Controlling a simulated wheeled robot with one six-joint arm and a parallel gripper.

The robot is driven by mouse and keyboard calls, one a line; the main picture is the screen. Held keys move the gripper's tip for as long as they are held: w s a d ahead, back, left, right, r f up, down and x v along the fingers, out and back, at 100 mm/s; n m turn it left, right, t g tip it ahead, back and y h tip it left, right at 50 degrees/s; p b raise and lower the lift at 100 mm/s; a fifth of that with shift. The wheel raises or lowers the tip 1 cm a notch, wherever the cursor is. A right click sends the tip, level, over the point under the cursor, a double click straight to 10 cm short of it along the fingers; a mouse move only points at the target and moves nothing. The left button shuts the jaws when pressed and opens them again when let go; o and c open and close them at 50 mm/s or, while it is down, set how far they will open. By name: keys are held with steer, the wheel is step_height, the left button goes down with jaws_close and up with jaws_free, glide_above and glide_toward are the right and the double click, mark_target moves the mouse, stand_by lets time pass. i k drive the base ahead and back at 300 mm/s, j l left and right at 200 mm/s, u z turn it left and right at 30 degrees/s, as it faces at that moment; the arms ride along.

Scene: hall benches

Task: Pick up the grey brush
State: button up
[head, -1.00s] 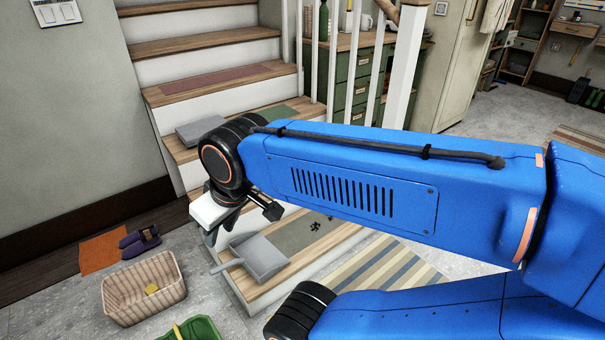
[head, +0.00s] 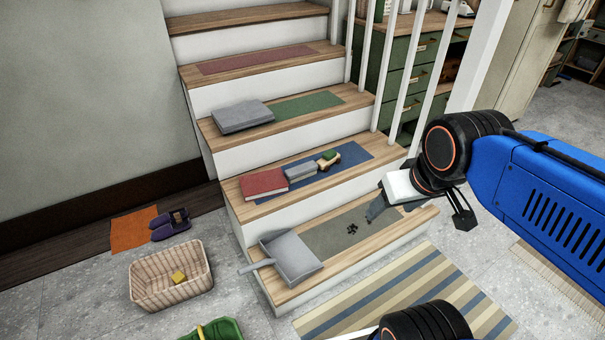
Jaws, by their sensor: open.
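A small grey block-like thing (head: 300,172) lies on the blue mat of the second step, between a red book and a small green-topped brush (head: 328,160) with a pale lower part. I cannot tell for sure whether the grey one is the grey brush. My gripper (head: 376,208) points down over the right part of the lowest step, to the right of and nearer than these things. It is open, and I see nothing between its fingers, though they partly overlap in this view.
A grey dustpan (head: 290,258) lies on the lowest step, left of dark crumbs (head: 353,229) on a grey mat. A red book (head: 264,184) is on the second step; a flat grey thing (head: 242,116) lies higher. White balusters line the right. A basket (head: 150,285) stands on the floor.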

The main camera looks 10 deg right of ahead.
mark_target(296, 174)
steer(key=i+l+u, duration=0.15)
steer(key=l+u, duration=0.2)
steer(key=l, duration=0.15)
steer(key=i+l+u, duration=0.1)
steer(key=l+u, duration=0.25)
steer(key=l, duration=0.15)
steer(key=l+u, duration=0.4)
steer(key=i+l, duration=0.05)
steer(key=l, duration=0.05)
